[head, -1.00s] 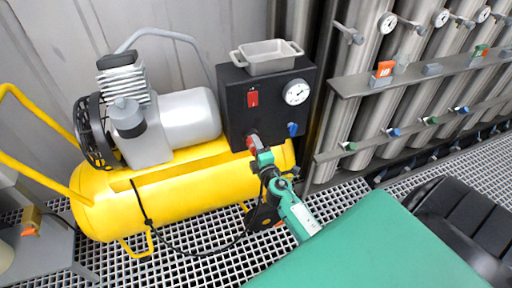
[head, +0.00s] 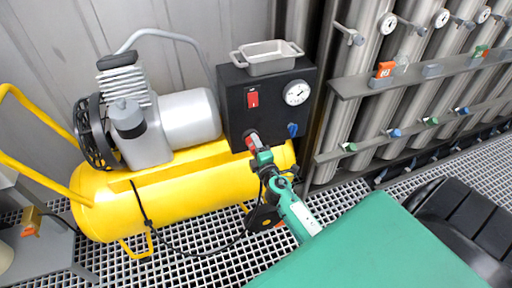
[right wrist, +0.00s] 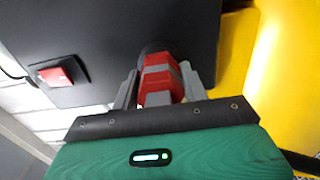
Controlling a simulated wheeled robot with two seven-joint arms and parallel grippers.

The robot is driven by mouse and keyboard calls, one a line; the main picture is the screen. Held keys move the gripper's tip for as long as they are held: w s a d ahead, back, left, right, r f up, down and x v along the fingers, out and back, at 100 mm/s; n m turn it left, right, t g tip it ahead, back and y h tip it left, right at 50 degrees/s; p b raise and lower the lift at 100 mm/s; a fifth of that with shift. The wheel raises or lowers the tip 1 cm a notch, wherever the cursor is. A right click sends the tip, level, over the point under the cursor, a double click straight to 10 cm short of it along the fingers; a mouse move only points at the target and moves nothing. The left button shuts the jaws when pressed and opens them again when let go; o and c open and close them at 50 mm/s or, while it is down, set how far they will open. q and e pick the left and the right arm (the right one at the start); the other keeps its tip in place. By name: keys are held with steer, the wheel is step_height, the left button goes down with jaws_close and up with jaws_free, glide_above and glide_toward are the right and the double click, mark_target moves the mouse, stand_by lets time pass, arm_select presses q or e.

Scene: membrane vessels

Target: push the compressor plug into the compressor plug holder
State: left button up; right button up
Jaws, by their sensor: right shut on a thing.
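The compressor plug (right wrist: 160,80), red with grey, is between the two grey fingers of my right gripper (right wrist: 158,92) in the right wrist view. The gripper is shut on it. In the head view my right gripper (head: 256,146) is at the lower left of the black compressor panel (head: 270,110), with a bit of red showing at its tip. The plug's far end points at the panel face, by a dark round part. The plug holder is mostly hidden behind the plug, and I cannot tell how deep the plug sits. My left gripper is not in view.
A red switch (head: 252,98), a gauge (head: 297,92) and a blue knob (head: 292,129) are on the panel. A grey tray (head: 268,68) sits on top. The yellow tank (head: 180,195) is below. Steel vessels with a rack (head: 400,80) stand at right.

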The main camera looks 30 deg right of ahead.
steer(key=shift+w, duration=0.15)
steer(key=o, duration=1.4)
steer(key=shift+c, duration=0.2)
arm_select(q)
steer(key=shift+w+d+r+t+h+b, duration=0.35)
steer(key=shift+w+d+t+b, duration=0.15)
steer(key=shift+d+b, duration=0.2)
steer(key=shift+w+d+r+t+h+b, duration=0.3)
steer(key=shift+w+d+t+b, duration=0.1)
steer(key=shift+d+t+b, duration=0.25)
arm_select(e)
steer(key=v, duration=1.3)
steer(key=shift+s, duration=0.3)
steer(key=shift+a, duration=0.1)
steer(key=shift+r, duration=0.1)
